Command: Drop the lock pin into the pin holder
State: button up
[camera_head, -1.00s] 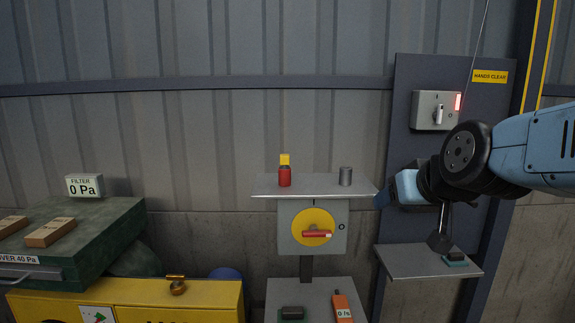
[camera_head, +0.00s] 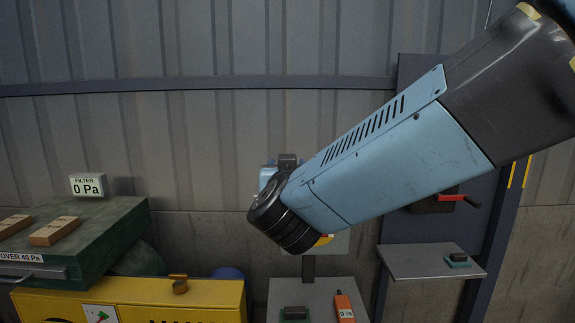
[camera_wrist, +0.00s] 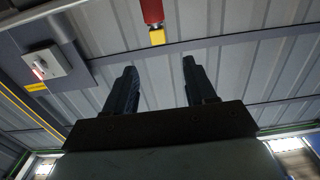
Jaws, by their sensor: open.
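In the wrist view, a red piece with a yellow end (camera_wrist: 152,14) shows at the top, beyond the fingertips. It looks like the lock pin, but I cannot be sure. My gripper (camera_wrist: 159,66) is open, its two dark fingers apart with nothing between them. In the head view my blue arm crosses the middle and hides the small shelf, the red and yellow piece and a grey cylinder seen earlier, which may be the pin holder. The fingers are not visible there.
A lower grey table (camera_head: 325,288) holds an orange meter (camera_head: 344,307). A side shelf (camera_head: 425,262) holds a small dark and teal block (camera_head: 458,260). A red handle (camera_head: 452,198) sticks out from the right panel. A green filter box (camera_head: 95,235) stands at left.

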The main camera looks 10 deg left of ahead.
jog(key=x, duration=1.3)
jog(key=shift+w+f, duration=0.2)
jog(key=shift+f, duration=0.05)
jog(key=shift+c, duration=0.4)
grip_shut()
